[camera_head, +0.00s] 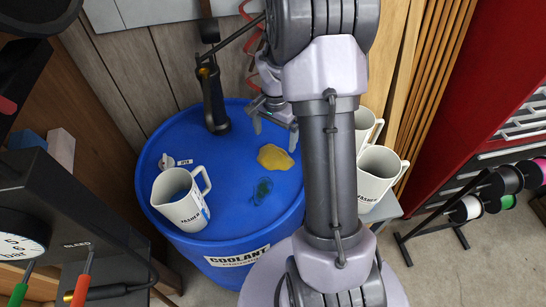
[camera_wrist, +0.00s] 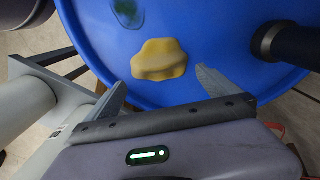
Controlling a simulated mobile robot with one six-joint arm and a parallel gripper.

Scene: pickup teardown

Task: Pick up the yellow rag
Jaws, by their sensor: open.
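The yellow rag (camera_head: 275,157) lies crumpled on the top of the blue coolant drum (camera_head: 235,195), right of its middle. In the wrist view the rag (camera_wrist: 159,60) lies ahead of my gripper (camera_wrist: 158,90), roughly centred between its two fingers and in full view. My gripper (camera_head: 274,128) is open and empty. In the head view its fingers are behind and a little above the rag, pointing down toward the drum top. I see no contact between the fingers and the rag.
On the drum stand a white measuring jug (camera_head: 180,200) at the front left, a dark hand pump (camera_head: 213,98) at the back and a small tag (camera_head: 168,161). A green stain (camera_head: 262,190) lies in front of the rag. White jugs (camera_head: 378,172) stand right of the drum.

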